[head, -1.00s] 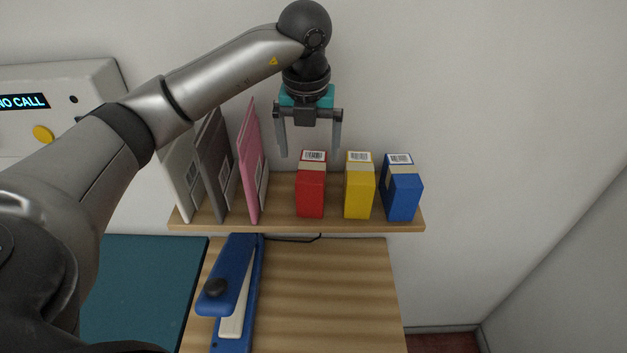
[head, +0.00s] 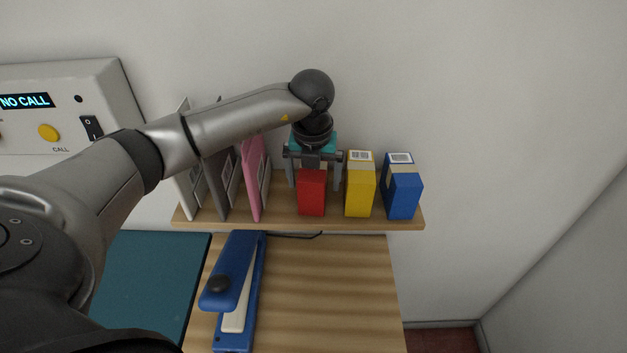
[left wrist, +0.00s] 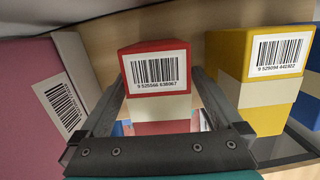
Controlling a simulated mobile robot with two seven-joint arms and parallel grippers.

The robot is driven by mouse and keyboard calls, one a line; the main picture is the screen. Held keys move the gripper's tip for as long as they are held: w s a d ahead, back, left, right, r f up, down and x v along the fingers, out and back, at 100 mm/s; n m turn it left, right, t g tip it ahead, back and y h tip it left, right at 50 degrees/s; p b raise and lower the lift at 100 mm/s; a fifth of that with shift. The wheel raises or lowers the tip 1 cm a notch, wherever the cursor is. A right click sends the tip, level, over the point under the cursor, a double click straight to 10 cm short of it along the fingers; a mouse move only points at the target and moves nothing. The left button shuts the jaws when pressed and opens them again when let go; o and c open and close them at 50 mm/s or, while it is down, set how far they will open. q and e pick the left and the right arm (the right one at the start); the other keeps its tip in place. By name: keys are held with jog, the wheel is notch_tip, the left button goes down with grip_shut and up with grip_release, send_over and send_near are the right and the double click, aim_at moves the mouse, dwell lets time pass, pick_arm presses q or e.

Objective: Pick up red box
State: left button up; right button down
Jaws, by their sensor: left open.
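The red box (head: 312,193) stands upright on the wooden shelf (head: 290,222), between the pink envelope and the yellow box. My left gripper (head: 314,180) is lowered over it, with one finger on each side. In the left wrist view the red box (left wrist: 155,78), with its barcode label and pale band, sits between the two open fingers (left wrist: 158,100). Small gaps show beside it near the fingers; whether either finger touches it I cannot tell. The gripper hides the box's top in the head view. My right gripper is not in view.
The yellow box (head: 359,190) stands close to the right finger, with the blue box (head: 402,192) beyond it. The pink envelope (head: 254,185) leans to the left. Below the shelf are a blue stapler-like tool (head: 236,290) and a teal mat (head: 140,275). A wall is behind.

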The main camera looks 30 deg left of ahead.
pick_arm(q)
jog(key=shift+f, duration=0.25)
dwell(0.3)
grip_shut()
dwell(0.9)
